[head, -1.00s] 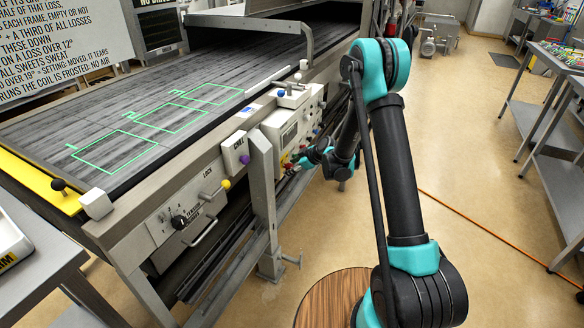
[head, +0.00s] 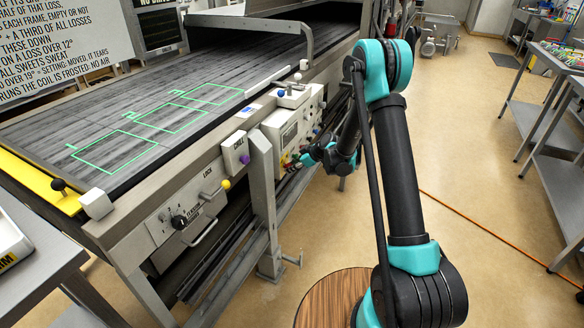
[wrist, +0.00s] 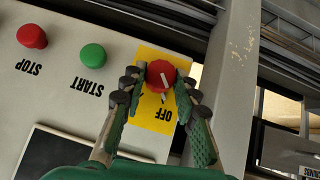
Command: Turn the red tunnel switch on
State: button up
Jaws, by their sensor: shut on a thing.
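The red switch (wrist: 160,75) is a round knob with a white pointer line, set on a yellow plate (wrist: 150,119) in the wrist view. OFF is printed upside down at the plate's lower right. The pointer runs toward the lower part of the picture; the other position's label is hidden or unreadable. My gripper (wrist: 160,84) has its two green fingers on either side of the knob, shut on it. In the head view my gripper (head: 290,165) is at the machine's front panel and largely hides the switch.
A green START button (wrist: 93,55) and a red STOP button (wrist: 32,37) sit left of the switch in the wrist view. A metal post (wrist: 235,85) stands close on its right. A purple knob (head: 244,159) is nearby on the panel.

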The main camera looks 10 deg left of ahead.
jog(key=shift+w+d+f+m+g+y, duration=0.15)
jog(key=shift+w+m+g+y, duration=0.1)
jog(key=shift+m+g+y, duration=1.25)
jog(key=shift+w+d+f+m+g+y, duration=0.15)
jog(key=shift+m+g+y, duration=0.65)
jog(key=shift+g, duration=1.3)
jog(key=shift+w+f+m+g+y, duration=0.25)
jog(key=shift+m+g+y, duration=0.55)
jog(key=shift+m+g, duration=0.85)
jog(key=shift+w+g, duration=0.1)
jog(key=shift+g, duration=0.15)
jog(key=o, duration=1.2)
jog(key=shift+c, duration=0.2)
jog(key=v, duration=0.7)
jog(key=shift+d, duration=0.2)
